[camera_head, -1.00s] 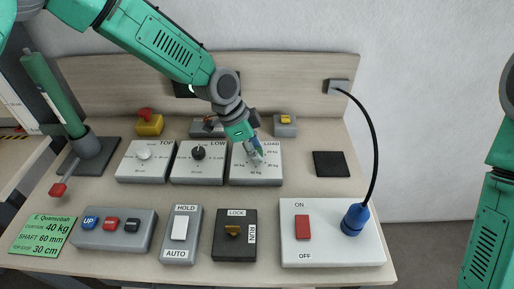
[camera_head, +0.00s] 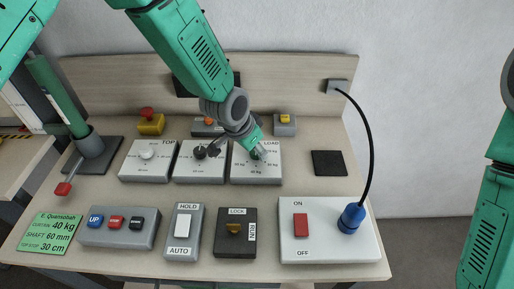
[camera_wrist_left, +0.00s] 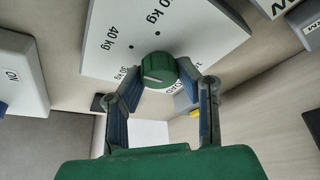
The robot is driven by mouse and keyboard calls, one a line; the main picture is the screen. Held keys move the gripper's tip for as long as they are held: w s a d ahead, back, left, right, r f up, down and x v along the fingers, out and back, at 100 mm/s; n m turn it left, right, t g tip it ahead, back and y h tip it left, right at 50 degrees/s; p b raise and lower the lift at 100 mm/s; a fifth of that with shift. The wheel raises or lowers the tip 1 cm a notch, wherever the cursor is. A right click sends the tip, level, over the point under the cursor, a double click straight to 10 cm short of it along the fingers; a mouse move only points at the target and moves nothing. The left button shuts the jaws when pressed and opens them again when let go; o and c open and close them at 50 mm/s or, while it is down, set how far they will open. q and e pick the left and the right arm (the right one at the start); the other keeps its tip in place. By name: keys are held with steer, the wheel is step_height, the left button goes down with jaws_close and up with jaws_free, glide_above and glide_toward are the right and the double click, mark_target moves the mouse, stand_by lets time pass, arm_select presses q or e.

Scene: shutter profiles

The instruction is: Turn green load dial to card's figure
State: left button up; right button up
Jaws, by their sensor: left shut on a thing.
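The green load dial (camera_wrist_left: 157,70) sits on the white-faced LOAD box (camera_head: 262,177). My left gripper (camera_wrist_left: 160,82) is shut on it, with a finger on each side. A pale mark shows on the dial's near face; I cannot tell exactly which figure it points to. In the left wrist view, "40 kg" and a figure that looks like "30 kg" are printed around the dial. In the head view the gripper mostly hides the dial. The green card (camera_head: 47,232) at the front left reads curtain 40 kg, shaft 60 mm, top stop 30 cm. My right gripper is out of view.
The TOP box (camera_head: 148,172) and LOW box (camera_head: 200,175) stand left of LOAD. In front are a push-button box (camera_head: 118,238), HOLD/AUTO switch (camera_head: 182,228), LOCK/RUN switch (camera_head: 235,230) and ON/OFF panel (camera_head: 330,240) with a blue plug. A black pad (camera_head: 329,163) lies to the right.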

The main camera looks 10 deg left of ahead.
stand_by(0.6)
arm_select(q)
steer(key=o, duration=1.1)
steer(key=shift+n, duration=0.3)
steer(key=v, duration=1.2)
steer(key=shift+d, duration=0.1)
steer(key=shift+f, duration=0.1)
